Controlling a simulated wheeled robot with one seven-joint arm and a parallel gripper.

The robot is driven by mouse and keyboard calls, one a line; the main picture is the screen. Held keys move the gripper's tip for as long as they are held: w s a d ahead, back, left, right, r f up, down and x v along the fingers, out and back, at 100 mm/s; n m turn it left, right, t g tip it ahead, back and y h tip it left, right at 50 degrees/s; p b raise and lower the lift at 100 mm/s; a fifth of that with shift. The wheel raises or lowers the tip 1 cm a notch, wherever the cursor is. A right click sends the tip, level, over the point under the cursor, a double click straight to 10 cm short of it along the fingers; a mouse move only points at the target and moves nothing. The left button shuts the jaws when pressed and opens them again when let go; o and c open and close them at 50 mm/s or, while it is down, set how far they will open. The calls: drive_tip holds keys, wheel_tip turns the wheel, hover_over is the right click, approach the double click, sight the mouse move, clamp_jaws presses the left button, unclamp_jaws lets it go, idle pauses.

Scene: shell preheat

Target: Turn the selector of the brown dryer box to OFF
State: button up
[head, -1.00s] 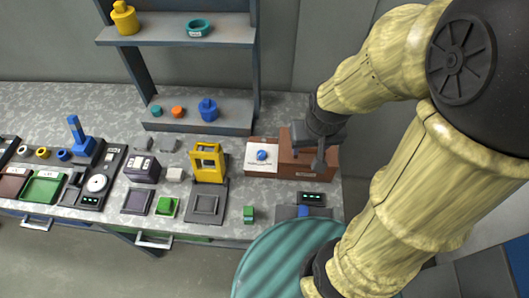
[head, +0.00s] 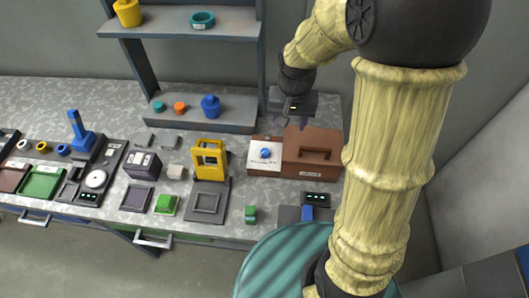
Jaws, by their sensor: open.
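The selector's pointer and the panel marks are too small to read. My gripper (head: 303,122) is above and behind the box, to the right of the selector, apart from both. It points down and is empty; its fingers are small and partly blurred into the dark wrist.
A shelf rack (head: 205,122) with several small coloured items stands behind the box to the left. A yellow frame device (head: 209,160) stands left of the box.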

drive_tip(key=m+g+b, duration=0.1)
drive_tip(key=m+b, duration=0.1)
hover_over(264, 151)
wheel_tip(264, 151, down, 5)
drive_tip(key=shift+w+a+r+h, duration=0.1)
drive_tip(key=shift+a+r+h, duration=0.2)
drive_tip(key=shift+a, duration=0.05)
drive_tip(key=shift+f, duration=0.1)
drive_tip(key=f, duration=0.5)
drive_tip(key=f+p, duration=0.1)
drive_tip(key=f, duration=1.1)
drive_tip(key=shift+d+f+p, duration=0.1)
drive_tip(key=shift+d+p, duration=0.25)
drive_tip(key=shift+d, duration=0.05)
drive_tip(key=shift+c, duration=0.2)
drive_tip(key=c, duration=0.9)
